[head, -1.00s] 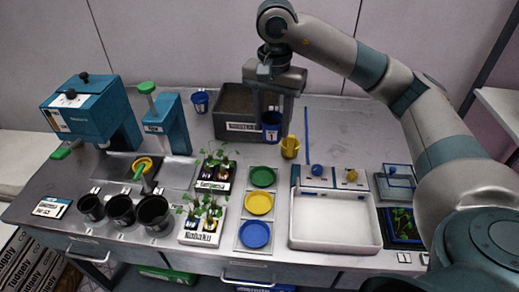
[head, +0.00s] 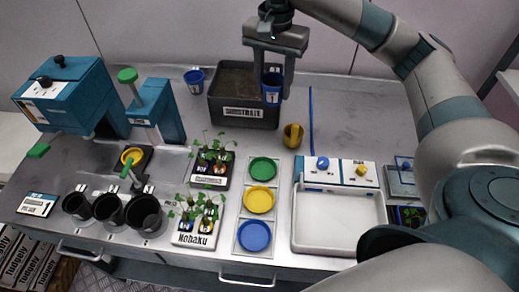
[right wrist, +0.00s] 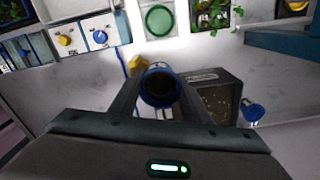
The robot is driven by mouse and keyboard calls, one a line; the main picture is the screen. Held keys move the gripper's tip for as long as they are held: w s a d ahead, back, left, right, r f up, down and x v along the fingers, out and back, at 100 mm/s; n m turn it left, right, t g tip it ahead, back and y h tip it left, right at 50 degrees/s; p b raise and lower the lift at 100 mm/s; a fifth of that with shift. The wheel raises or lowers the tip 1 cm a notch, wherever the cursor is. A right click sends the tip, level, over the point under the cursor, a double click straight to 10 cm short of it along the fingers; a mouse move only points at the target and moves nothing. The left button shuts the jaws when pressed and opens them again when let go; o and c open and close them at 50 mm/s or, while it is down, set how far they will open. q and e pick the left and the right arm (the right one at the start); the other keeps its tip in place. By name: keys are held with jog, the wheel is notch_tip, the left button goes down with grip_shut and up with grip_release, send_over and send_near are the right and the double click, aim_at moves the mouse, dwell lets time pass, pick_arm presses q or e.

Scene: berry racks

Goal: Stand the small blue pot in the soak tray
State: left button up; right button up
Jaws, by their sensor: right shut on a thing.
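My right gripper (head: 272,92) is shut on a small blue pot (head: 271,87) with a dark inside and a pale label. The pot is upright, in front of the right end of the dark substrate bin in the head view. In the right wrist view the pot (right wrist: 158,86) sits between the two fingers, its open mouth towards the camera. The white soak tray (head: 338,222), a shallow empty basin, lies at the front right, well apart from the pot. My left gripper is not in view.
A second blue pot (head: 194,80) stands left of the dark bin (head: 228,116). A yellow pot (head: 293,135) stands in front of it. A panel with blue and yellow knobs (head: 340,171) backs the tray. Green, yellow and blue discs (head: 259,200) and seedling trays lie left of it.

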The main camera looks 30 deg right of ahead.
jog(key=p, duration=0.3)
send_over(270, 148)
notch_tip(270, 148, down, 13)
jog(key=shift+f, duration=0.4)
dwell(0.3)
notch_tip(270, 148, down, 3)
jog(key=shift+f+p, duration=0.2)
jog(key=shift+p, duration=0.8)
jog(key=shift+f, duration=0.45)
